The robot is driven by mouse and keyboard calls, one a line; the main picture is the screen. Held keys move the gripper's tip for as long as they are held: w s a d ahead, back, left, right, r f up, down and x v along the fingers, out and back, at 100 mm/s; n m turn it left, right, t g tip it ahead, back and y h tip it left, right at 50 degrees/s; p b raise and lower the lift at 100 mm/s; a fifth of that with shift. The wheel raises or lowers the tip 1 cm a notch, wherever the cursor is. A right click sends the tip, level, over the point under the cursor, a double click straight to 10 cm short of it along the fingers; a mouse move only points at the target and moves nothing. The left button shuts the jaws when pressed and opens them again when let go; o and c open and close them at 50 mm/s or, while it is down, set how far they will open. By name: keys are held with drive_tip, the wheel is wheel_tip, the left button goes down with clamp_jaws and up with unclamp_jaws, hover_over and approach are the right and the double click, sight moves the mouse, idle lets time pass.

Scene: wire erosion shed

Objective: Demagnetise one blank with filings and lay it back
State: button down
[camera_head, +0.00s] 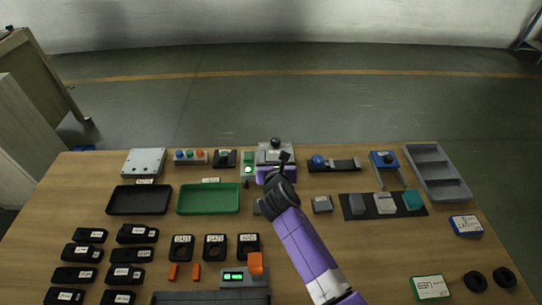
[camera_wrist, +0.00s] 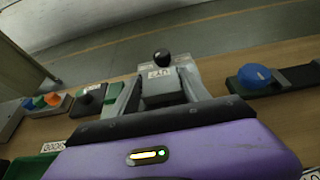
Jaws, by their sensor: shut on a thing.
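My gripper (camera_wrist: 160,85) reaches over the back middle of the table; it also shows in the head view (camera_head: 276,163). Its two grey fingers are shut on a dark grey block (camera_wrist: 161,90), seemingly a blank. A grey device with a black knob (camera_wrist: 162,57) stands just beyond the fingers; its knob also shows in the head view (camera_head: 275,143). I cannot tell whether the block touches the device. A grey block (camera_head: 322,204) lies right of my arm. No filings can be made out.
A black tray (camera_head: 139,200) and a green tray (camera_head: 208,199) lie at left. A blue-knobbed device (camera_head: 334,164) and a blue stand (camera_head: 384,160) are right of the gripper. A grey compartment tray (camera_head: 437,172) is at far right. The front right middle has free room.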

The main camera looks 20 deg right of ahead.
drive_tip(key=shift+d+r, duration=0.1)
drive_tip(key=shift+d, duration=0.05)
drive_tip(key=shift+s+d+p, duration=0.2)
drive_tip(key=shift+d+p, duration=0.35)
drive_tip(key=shift+d, duration=0.05)
drive_tip(key=shift+s+d+p, duration=0.2)
drive_tip(key=shift+d+p, duration=0.3)
drive_tip(key=shift+d, duration=0.05)
drive_tip(key=shift+s+d+p, duration=0.2)
drive_tip(key=shift+d+p, duration=0.35)
drive_tip(key=shift+d, duration=0.15)
drive_tip(key=shift+s+d+p, duration=0.2)
drive_tip(key=shift+d+p, duration=0.3)
drive_tip(key=shift+d, duration=0.15)
drive_tip(key=shift+r, duration=0.1)
wheel_tip(320, 180, up, 7)
drive_tip(key=p, duration=0.8)
drive_tip(key=shift+r, duration=0.15)
idle(0.8)
